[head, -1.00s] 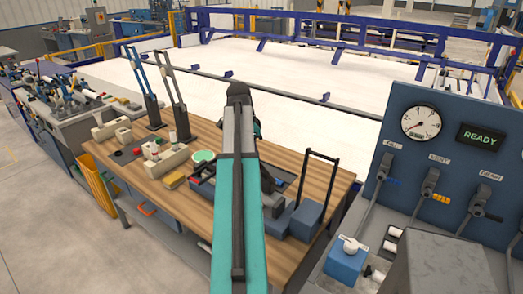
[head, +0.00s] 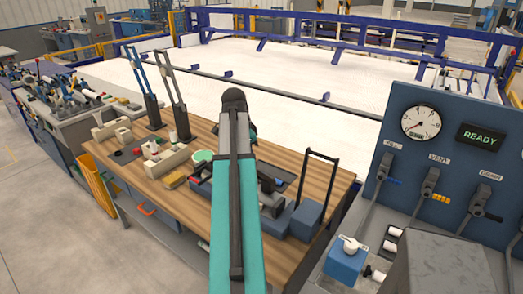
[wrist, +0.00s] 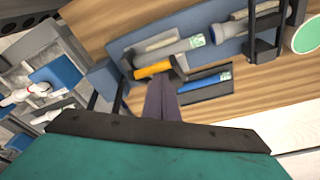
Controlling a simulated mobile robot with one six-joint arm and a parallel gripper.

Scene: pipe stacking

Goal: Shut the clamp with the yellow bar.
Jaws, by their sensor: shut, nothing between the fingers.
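The yellow bar (wrist: 152,69) shows in the wrist view, beside a dark clamp part at the near edge of a blue-grey base plate (wrist: 125,46). Grey pipe pieces (wrist: 168,48) lie along that plate. My gripper (wrist: 163,82) is shut and empty, its dark fingers pointing at the bench just below the yellow bar. The tips look close to the bar, but I cannot tell whether they touch it. I cannot tell how far the clamp is closed. In the head view my arm hides the bar and the fingertips.
A blue bar (wrist: 205,81) lies in a dark tray right of the fingers. A black upright frame (wrist: 262,40) stands farther right, near a green-topped round thing (wrist: 305,35). In the head view, a tall black handle (head: 320,178) rises at the wooden bench's right end.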

